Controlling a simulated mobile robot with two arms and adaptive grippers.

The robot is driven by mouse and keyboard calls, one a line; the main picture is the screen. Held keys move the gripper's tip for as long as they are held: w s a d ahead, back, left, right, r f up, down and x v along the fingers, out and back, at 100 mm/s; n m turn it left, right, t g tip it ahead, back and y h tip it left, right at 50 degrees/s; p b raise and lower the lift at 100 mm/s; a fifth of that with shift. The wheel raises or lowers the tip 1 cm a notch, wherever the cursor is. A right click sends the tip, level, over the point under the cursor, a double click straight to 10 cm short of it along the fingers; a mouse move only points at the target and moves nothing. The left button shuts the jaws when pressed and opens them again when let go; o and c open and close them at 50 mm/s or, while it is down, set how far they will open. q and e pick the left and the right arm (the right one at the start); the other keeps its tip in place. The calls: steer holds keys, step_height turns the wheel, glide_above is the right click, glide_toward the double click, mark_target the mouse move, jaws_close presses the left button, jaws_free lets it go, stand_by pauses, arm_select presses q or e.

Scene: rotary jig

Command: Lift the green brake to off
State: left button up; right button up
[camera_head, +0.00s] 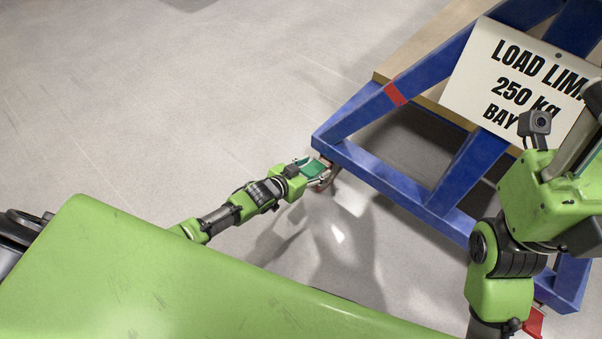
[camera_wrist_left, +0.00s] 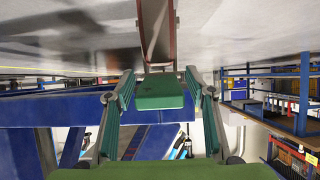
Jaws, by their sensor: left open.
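The green brake (camera_wrist_left: 160,91) is a flat green block at the middle of the left wrist view, beside the blue frame. It also shows as a dark green pad (camera_head: 314,168) at the frame's near left corner in the head view. My left gripper (camera_head: 318,172) is at that corner. In the left wrist view its two fingers (camera_wrist_left: 163,100) stand open on either side of the brake, with gaps visible; I cannot tell whether anything touches. My right arm is at the right of the head view; its fingers cannot be made out clearly.
A blue frame (camera_head: 400,186) with a wooden board (camera_head: 425,55) and a white load limit sign (camera_head: 520,75) fills the right side. A reddish-brown wheel-like part (camera_wrist_left: 157,30) is beside the brake. The grey floor (camera_head: 200,90) on the left is clear.

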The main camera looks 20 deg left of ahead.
arm_select(q)
steer(key=v, duration=1.1)
steer(key=shift+s, duration=0.1)
